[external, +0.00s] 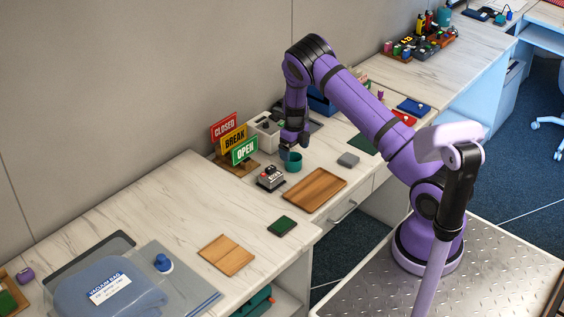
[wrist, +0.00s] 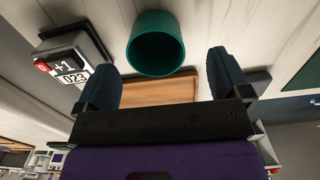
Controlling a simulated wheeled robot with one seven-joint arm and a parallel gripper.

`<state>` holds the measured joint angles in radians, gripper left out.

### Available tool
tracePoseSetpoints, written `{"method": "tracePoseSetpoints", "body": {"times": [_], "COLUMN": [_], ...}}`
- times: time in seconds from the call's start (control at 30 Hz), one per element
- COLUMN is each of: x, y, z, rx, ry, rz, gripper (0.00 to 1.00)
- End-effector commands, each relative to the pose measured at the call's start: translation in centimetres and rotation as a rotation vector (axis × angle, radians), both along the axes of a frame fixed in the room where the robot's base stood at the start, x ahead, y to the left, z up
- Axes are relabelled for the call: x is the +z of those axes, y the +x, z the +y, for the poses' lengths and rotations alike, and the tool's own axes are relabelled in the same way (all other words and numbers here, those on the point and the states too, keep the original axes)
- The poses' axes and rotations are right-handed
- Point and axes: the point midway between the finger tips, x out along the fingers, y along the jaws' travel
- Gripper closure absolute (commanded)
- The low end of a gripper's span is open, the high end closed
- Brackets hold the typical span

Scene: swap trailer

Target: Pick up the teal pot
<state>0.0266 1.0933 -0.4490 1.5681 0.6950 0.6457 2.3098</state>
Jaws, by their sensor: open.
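The teal pot (external: 293,162) is a small round cup standing on the wooden counter, below my gripper in the external view. In the wrist view the teal pot (wrist: 156,45) is seen from above at an angle, with its open, empty-looking mouth toward the camera. My gripper (external: 289,150) hangs just above and slightly left of the pot. In the wrist view my gripper (wrist: 164,78) has its two dark fingers spread wide apart, with nothing between their tips; the pot appears beyond them, apart from both.
A tally counter (external: 270,178) stands close left of the pot and also shows in the wrist view (wrist: 72,60). A brown wooden tray (external: 314,189) lies in front. CLOSED, BREAK and OPEN signs (external: 235,142) stand behind left. A grey block (external: 348,160) lies to the right.

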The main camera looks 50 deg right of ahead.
Motion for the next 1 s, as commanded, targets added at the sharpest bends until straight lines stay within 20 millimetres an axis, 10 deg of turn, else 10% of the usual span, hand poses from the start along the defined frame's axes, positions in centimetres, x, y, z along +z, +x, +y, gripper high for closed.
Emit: {"method": "tracePoseSetpoints", "body": {"times": [0.77,1.0], "x": [-5.5,-5.5], "y": [0.0,0.0], "z": [0.5,0.5], "rx": [0.001,0.001], "ry": [0.0,0.0], "rz": [-0.002,-0.002], "gripper": [0.05,0.58]}}
